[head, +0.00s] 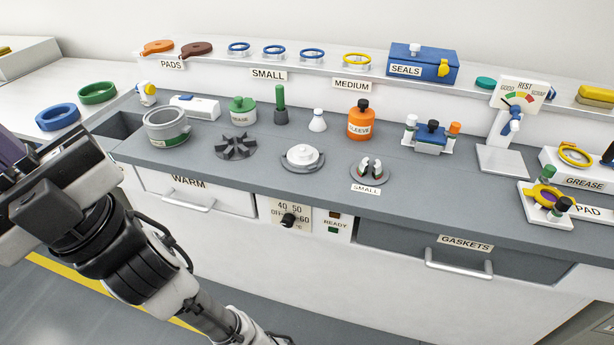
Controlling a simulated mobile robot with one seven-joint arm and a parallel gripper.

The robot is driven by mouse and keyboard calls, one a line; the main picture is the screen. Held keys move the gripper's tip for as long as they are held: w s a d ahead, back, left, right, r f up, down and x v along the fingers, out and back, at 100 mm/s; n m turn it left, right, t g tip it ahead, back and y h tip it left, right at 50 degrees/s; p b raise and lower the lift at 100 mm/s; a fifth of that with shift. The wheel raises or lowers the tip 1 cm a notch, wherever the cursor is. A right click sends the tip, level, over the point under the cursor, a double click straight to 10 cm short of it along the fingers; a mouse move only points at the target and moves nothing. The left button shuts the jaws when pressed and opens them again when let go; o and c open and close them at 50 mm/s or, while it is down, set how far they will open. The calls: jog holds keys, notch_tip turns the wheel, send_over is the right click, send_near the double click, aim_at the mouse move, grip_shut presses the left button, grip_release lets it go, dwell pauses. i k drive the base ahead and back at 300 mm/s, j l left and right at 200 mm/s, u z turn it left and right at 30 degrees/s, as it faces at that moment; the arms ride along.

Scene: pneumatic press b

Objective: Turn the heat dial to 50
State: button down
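The heat dial is a small black knob (288,220) on a cream panel (276,213) on the bench front, between the WARM drawer and the READY panel. The panel carries the marks 40, 50 and 60 and more lettering partly hidden by the knob. The knob's pointer is too small to read for sure. My gripper (14,178) is at the left edge of the head view, well left of the dial and apart from it. Its fingers are largely cut off by the frame, so its opening cannot be told.
The READY panel (334,224) is right of the dial. The WARM drawer handle (188,205) and GASKETS drawer handle (458,266) stick out on either side. The grey worktop (330,185) above holds a pot (167,127) and several press parts. Floor space in front is open.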

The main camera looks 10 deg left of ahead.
aim_at(288, 221)
jog(key=k+j, duration=0.1)
jog(key=j, duration=0.3)
jog(key=k+j, duration=0.15)
jog(key=j, duration=0.2)
jog(key=k+j+z, duration=0.1)
jog(key=j, duration=0.3)
